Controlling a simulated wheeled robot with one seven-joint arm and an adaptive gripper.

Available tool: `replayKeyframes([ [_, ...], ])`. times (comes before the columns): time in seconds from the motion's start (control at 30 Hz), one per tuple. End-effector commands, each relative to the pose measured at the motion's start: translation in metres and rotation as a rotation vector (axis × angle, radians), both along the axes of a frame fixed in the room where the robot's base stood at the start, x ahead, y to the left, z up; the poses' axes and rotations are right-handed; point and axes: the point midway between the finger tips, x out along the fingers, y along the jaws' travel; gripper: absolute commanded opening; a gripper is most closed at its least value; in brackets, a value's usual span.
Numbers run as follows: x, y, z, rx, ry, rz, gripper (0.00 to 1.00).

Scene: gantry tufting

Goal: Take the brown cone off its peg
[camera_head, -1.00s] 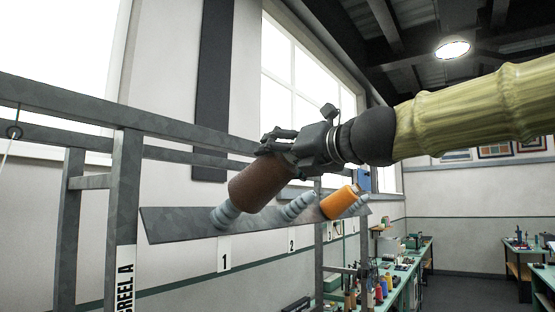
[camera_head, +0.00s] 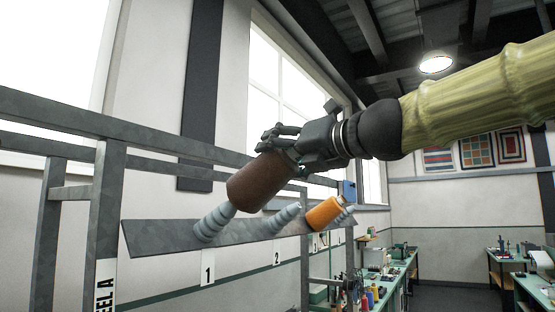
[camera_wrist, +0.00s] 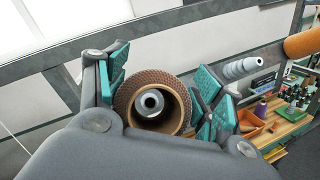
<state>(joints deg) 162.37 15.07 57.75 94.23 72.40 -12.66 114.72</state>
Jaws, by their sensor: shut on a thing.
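The brown cone (camera_head: 258,182) is in my gripper (camera_head: 280,145), tilted in line with the grey ribbed peg (camera_head: 213,223) above label 1. Much of that peg shows below the cone's lower end. In the wrist view the brown cone (camera_wrist: 124,98) sits between the teal finger pads of my gripper (camera_wrist: 160,95), which is shut on it. The round peg tip (camera_wrist: 149,102) shows through the cone's open bore. I cannot tell how much of the peg is still inside the cone.
A bare peg (camera_head: 285,218) stands above label 2. An orange cone (camera_head: 323,213) sits farther right on the same sloping grey rail (camera_head: 160,236). Grey frame bars (camera_head: 106,200) rise at the left. Workbenches (camera_head: 398,280) stand at the right back.

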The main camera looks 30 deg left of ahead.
Motion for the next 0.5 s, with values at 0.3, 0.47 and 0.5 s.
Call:
replayKeyframes([
  [0.3, -0.001, -0.012, 0.010, 0.001, 0.000, 0.000, 0.25],
  [0.47, -0.001, -0.017, 0.012, 0.000, 0.000, -0.001, 0.25],
  [0.5, -0.001, -0.018, 0.013, 0.000, 0.000, -0.001, 0.25],
])
